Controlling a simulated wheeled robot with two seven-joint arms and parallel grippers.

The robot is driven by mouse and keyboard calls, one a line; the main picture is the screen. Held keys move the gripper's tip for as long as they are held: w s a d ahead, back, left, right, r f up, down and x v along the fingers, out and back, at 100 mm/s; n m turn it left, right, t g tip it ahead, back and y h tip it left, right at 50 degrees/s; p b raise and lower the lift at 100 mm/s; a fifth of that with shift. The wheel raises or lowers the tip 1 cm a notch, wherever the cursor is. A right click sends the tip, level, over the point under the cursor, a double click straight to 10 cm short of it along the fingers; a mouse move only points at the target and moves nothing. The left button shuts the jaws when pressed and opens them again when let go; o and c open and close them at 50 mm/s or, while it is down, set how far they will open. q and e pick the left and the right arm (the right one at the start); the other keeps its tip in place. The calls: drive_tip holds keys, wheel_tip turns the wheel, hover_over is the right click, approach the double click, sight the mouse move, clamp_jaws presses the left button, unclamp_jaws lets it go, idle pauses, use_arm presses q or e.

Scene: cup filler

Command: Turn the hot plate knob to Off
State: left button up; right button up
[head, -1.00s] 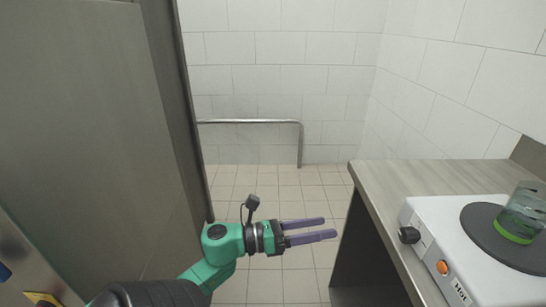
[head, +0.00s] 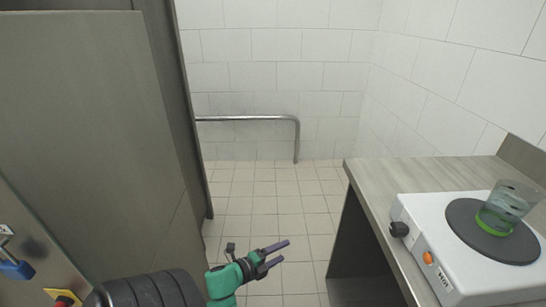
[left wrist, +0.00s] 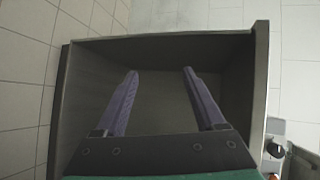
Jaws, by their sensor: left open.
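The hot plate (head: 447,284) is a white box with a dark round plate on the grey counter at the right. Its black knob (head: 399,229) sticks out of the front face, near the left end. An orange light (head: 428,258) and a label are beside it. The pointer of the knob is too small to read. My left gripper (head: 277,254) is open and empty, low over the floor, left of the counter and apart from the knob. In the left wrist view its two purple fingers (left wrist: 158,80) face the dark open space under the counter. My right gripper is not in view.
A glass beaker (head: 508,203) with green at its base stands on the round plate. The counter (head: 421,176) has an open, dark underside. A tall grey panel (head: 90,130) stands at the left. Tiled floor (head: 271,190) lies free between them, with a metal rail (head: 247,118) behind.

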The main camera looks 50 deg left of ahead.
use_arm(q)
drive_tip(key=f+n, duration=0.1)
drive_tip(key=s+f+n+g, duration=0.1)
drive_tip(key=f, duration=0.1)
drive_tip(key=s+f, duration=0.1)
drive_tip(key=f, duration=0.1)
drive_tip(key=shift+s+f+n+g+y, duration=0.2)
drive_tip(key=shift+n+g+y, duration=0.1)
drive_tip(key=shift+n+y, duration=0.1)
drive_tip(key=s+d+f+n+g+p, duration=0.2)
drive_tip(key=s+d+f+n+g, duration=0.15)
drive_tip(key=s+f, duration=0.4)
drive_tip(key=s+d+f+n+g+p, duration=0.25)
drive_tip(key=s+f+n, duration=0.3)
drive_tip(key=f, duration=0.35)
drive_tip(key=s+d+f+n+g, duration=0.2)
drive_tip(key=s+f+g, duration=0.1)
drive_tip(key=s, duration=0.4)
drive_tip(key=s+d+f+n+g, duration=0.2)
drive_tip(key=s+d+f, duration=0.1)
drive_tip(key=s, duration=0.4)
drive_tip(key=shift+d+g+p, duration=0.15)
drive_tip(key=shift+g+p, duration=0.2)
drive_tip(key=shift+g, duration=0.05)
drive_tip(key=shift+r, duration=0.1)
